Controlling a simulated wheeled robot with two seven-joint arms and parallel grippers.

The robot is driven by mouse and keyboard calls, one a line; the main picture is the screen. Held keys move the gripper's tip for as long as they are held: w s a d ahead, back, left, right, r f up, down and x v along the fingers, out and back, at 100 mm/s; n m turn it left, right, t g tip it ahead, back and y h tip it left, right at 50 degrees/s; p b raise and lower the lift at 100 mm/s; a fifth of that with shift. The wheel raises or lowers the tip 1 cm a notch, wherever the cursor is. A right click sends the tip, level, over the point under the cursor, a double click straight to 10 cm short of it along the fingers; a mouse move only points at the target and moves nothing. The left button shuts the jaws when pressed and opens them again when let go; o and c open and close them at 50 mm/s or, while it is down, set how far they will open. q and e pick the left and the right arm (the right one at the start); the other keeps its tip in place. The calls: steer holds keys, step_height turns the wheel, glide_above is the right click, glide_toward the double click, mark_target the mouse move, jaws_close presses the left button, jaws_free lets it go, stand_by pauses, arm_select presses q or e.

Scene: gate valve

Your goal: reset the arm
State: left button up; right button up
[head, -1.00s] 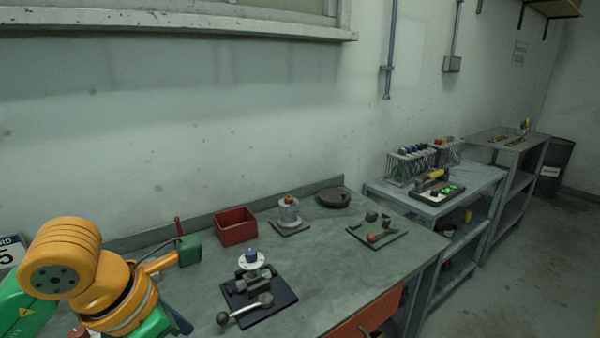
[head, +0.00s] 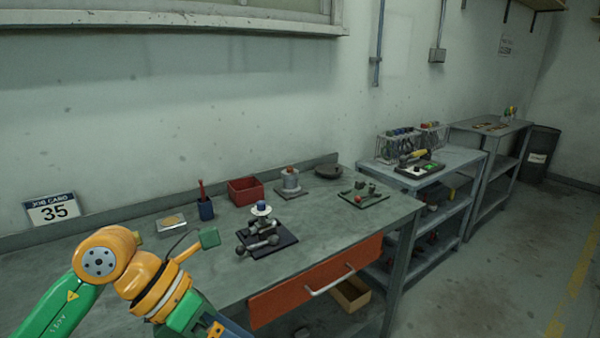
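My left arm, orange and green, comes in from the lower left of the head view, over the front left of the grey workbench (head: 110,246). Its gripper is not clearly visible; the arm's end runs out of the bottom of the frame. My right arm is not in view. The gate valve (head: 261,209), with a pale round top and blue cap, stands on a dark base plate (head: 273,244) on the bench. Metal parts with round ends lie at the front of that plate. No gripper touches the valve.
A job card reading 35 (head: 52,209), a dark blue cup (head: 205,209), a red bin (head: 245,190) and a white cylinder (head: 291,180) stand along the back. A tray of small parts (head: 362,198) lies right. The red drawer (head: 318,283) is below. Other benches stand further right.

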arm_select(q)
steer(key=w+d+r+n+t+h, duration=0.1)
steer(key=w+d+n+h, duration=0.4)
steer(key=n+h, duration=0.3)
steer(key=w+a+f+n+t+h, duration=0.1)
steer(key=w+a+f+n+t, duration=0.3)
steer(key=w+n+t, duration=0.45)
steer(key=a+f+n+t+y, duration=0.3)
steer(key=a+f+n+y, duration=0.15)
steer(key=f+n, duration=0.45)
steer(key=a+f+n+t+y, duration=0.3)
steer(key=f+n+y, duration=0.35)
steer(key=f, duration=0.55)
steer(key=s+a+f+n+g+y, duration=0.3)
steer(key=s+f+n+g, duration=0.1)
steer(key=s+f, duration=0.6)
steer(key=s+a+f+n+g+y, duration=0.35)
steer(key=s+f, duration=0.45)
steer(key=f, duration=0.4)
steer(key=s+f+n+g, duration=0.1)
steer(key=s+f+g, duration=0.2)
steer(key=s, duration=0.8)
steer(key=s+f+n+g, duration=0.2)
steer(key=s+f+g, duration=0.2)
steer(key=s, duration=0.7)
steer(key=shift+s+d, duration=0.2)
steer(key=shift+d, duration=0.25)
steer(key=shift+w+r, duration=0.1)
